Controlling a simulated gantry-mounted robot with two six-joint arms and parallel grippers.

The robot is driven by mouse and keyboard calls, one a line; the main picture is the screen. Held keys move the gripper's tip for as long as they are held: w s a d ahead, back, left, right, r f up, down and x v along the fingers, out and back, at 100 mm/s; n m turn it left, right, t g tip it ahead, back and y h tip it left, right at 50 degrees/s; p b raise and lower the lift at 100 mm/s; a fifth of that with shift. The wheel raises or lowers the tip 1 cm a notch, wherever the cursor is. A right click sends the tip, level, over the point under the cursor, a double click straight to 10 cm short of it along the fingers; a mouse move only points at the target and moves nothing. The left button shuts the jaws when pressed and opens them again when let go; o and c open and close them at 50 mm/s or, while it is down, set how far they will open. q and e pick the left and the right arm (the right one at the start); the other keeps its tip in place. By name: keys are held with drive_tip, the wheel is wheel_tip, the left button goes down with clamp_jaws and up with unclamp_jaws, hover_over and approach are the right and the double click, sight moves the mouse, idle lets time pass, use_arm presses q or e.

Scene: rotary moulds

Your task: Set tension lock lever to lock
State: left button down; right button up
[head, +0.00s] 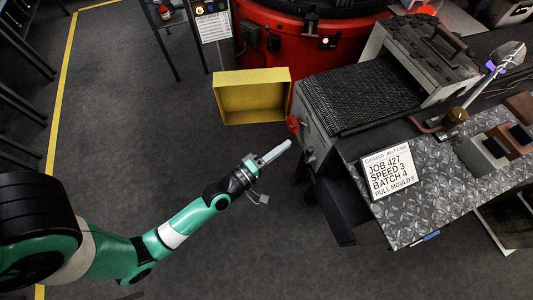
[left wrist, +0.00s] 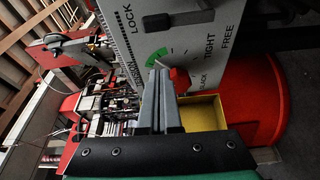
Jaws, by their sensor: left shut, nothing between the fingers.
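A grey control panel (left wrist: 208,62) on the side of the belt machine fills the upper part of the left wrist view. It carries the words LOCK and FREE, with a dark lever (left wrist: 156,21) between them near the top edge. I cannot tell which word the lever points to. A red knob (left wrist: 179,80) with a green dial mark (left wrist: 157,56) sits lower on the panel, and also shows in the head view (head: 293,124). My left gripper (head: 288,144) is shut and empty, just in front of the panel near the red knob; its fingers (left wrist: 160,68) partly cover the panel.
The black belt (head: 353,91) runs behind the panel. A yellow bin (head: 252,118) stands on the floor beyond the gripper, before a red round base (head: 285,50). A job card (head: 390,173) lies on the metal plate (head: 420,218) at right.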

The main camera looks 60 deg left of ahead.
use_arm(q)
drive_tip(key=s, duration=0.2)
drive_tip(key=s+d+b, duration=0.1)
drive_tip(key=s, duration=0.2)
drive_tip(key=shift+s, duration=0.1)
idle(0.3)
